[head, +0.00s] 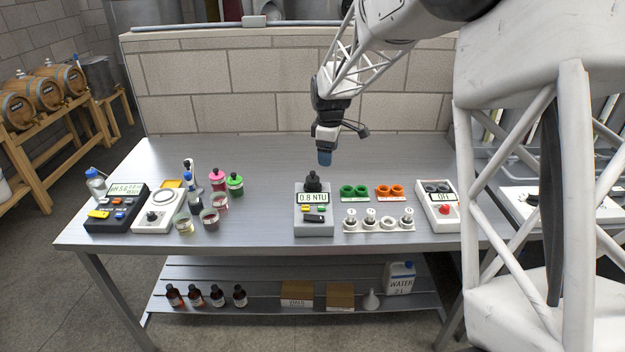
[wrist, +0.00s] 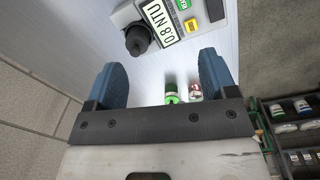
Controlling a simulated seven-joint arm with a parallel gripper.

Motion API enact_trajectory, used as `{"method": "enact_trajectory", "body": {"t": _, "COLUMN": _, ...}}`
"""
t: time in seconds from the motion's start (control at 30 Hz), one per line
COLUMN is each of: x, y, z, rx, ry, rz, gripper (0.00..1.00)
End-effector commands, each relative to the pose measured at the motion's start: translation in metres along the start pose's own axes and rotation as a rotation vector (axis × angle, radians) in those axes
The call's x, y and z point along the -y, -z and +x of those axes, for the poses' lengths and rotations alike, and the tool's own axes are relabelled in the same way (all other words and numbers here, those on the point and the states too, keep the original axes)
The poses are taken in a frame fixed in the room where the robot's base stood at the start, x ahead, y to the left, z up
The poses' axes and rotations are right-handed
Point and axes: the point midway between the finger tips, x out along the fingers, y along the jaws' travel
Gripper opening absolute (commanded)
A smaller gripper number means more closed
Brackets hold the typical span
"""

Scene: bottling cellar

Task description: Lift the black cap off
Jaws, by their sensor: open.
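The black cap (head: 313,181) sits on top of the grey turbidity meter (head: 314,226), whose display reads 0.8 NTU. In the wrist view the black cap (wrist: 138,40) shows at the top, beyond the left finger, on the meter (wrist: 185,8). My gripper (head: 325,158) hangs above the bench, a little right of the cap and higher than it, apart from it. In the wrist view its two blue fingers stand wide apart and my gripper (wrist: 170,85) is open with nothing held between them.
Right of the meter are a green holder (head: 354,192), an orange holder (head: 390,191), a white rack (head: 350,226) with several vials and a device (head: 438,206) reading OFF. Bottles, jars and two instruments stand at the left. The bench's back middle is clear, before a block wall.

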Motion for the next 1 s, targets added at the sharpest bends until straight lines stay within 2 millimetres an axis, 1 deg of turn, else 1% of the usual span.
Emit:
{"method": "enact_trajectory", "body": {"t": 0.03, "x": -0.009, "y": 0.008, "z": 0.011, "rx": 0.002, "ry": 0.006, "rz": -0.03, "gripper": 0.78}}
{"method": "enact_trajectory", "body": {"t": 0.1, "x": -0.021, "y": 0.018, "z": 0.024, "rx": 0.005, "ry": 0.013, "rz": -0.076, "gripper": 0.78}}
{"method": "enact_trajectory", "body": {"t": 0.3, "x": -0.048, "y": 0.045, "z": 0.057, "rx": 0.008, "ry": 0.028, "rz": -0.191, "gripper": 0.78}}
{"method": "enact_trajectory", "body": {"t": 0.5, "x": -0.063, "y": 0.059, "z": 0.079, "rx": 0.01, "ry": 0.038, "rz": -0.259, "gripper": 0.78}}
{"method": "enact_trajectory", "body": {"t": 0.67, "x": -0.066, "y": 0.062, "z": 0.083, "rx": 0.01, "ry": 0.039, "rz": -0.276, "gripper": 0.78}}
{"method": "enact_trajectory", "body": {"t": 1.0, "x": -0.066, "y": 0.062, "z": 0.085, "rx": 0.01, "ry": 0.04, "rz": -0.276, "gripper": 0.78}}
